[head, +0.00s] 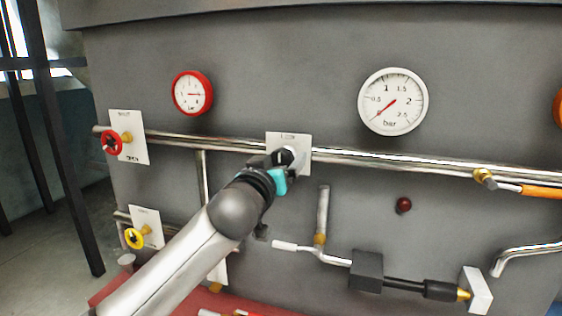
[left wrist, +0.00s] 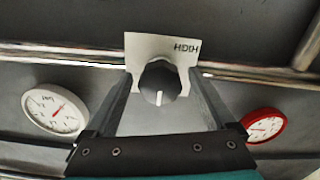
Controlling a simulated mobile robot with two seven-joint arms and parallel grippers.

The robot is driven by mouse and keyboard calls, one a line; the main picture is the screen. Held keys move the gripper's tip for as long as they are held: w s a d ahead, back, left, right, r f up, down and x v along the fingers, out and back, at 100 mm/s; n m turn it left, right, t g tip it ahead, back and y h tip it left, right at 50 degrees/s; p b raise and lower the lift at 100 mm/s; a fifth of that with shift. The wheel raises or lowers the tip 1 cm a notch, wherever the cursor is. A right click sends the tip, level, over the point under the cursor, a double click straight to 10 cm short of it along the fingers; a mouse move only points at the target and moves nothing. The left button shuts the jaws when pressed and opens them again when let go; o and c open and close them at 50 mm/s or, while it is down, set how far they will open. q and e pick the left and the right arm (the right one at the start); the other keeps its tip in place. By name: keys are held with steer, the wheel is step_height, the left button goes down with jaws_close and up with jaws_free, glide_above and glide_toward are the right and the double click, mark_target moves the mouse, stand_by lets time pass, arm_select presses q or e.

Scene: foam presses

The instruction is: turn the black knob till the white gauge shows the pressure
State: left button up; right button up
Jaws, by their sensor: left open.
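The black knob (left wrist: 160,82) sits on a white plate (left wrist: 140,45) marked HIGH in the left wrist view, its white pointer line toward the bottom of that picture. My left gripper (head: 284,159) is open, with one finger on each side of the knob; I cannot tell whether they touch it. In the head view the gripper hides most of the knob, and the plate (head: 302,141) shows behind. The white gauge (head: 393,101) is right of the gripper in the head view, its needle pointing lower left, below the 0.5 mark. It also shows in the left wrist view (left wrist: 45,115).
A red-rimmed gauge (head: 192,93) is up left. A chrome pipe (head: 400,160) runs across the panel behind the plate. A red valve wheel (head: 112,143) and a yellow one (head: 134,238) are at left. A dark red lamp (head: 403,205) and a lever with pipework (head: 366,270) are below.

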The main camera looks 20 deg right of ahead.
arm_select(q)
steer(key=shift+c, duration=0.3)
steer(key=c, duration=1.3)
steer(key=m+p, duration=0.3)
steer(key=m, duration=0.1)
steer(key=shift+r, duration=0.2)
steer(key=m+p, duration=0.4)
steer(key=m, duration=0.1)
steer(key=shift+m, duration=0.4)
steer(key=m+p, duration=0.3)
steer(key=m, duration=0.2)
steer(key=shift+f+m+p, duration=0.1)
steer(key=shift+m+p, duration=0.9)
steer(key=shift+m, duration=1.4)
